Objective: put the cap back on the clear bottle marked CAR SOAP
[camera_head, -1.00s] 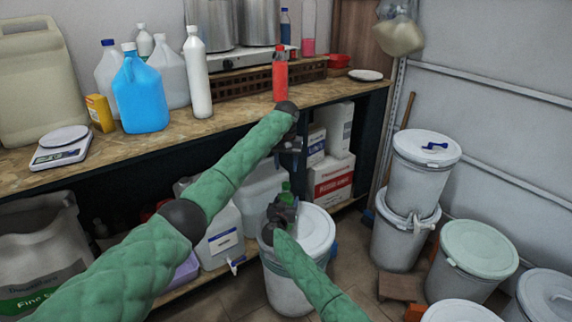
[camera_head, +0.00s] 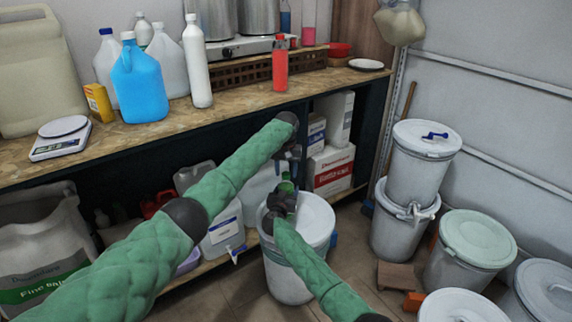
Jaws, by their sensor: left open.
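My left gripper (camera_head: 290,152) hangs open, pointing down, in front of the shelf's edge. Just below it is a small green bottle (camera_head: 287,186), held upright by my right gripper (camera_head: 282,202) above a white lidded drum (camera_head: 315,222). The dark fingers hide much of the bottle. Its marking cannot be read, so I cannot tell if it is the CAR SOAP bottle. Whether a cap is on its top is unclear, and no loose cap can be made out. A bottle of red liquid (camera_head: 280,66) stands on the bench edge behind my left wrist.
The wooden bench (camera_head: 165,128) holds a blue jug (camera_head: 140,85), white bottles, a scale (camera_head: 61,140) and a yellow box (camera_head: 98,102). Canisters and boxes (camera_head: 332,170) fill the shelf below. Several lidded buckets (camera_head: 423,160) stand at the right. Some floor between is free.

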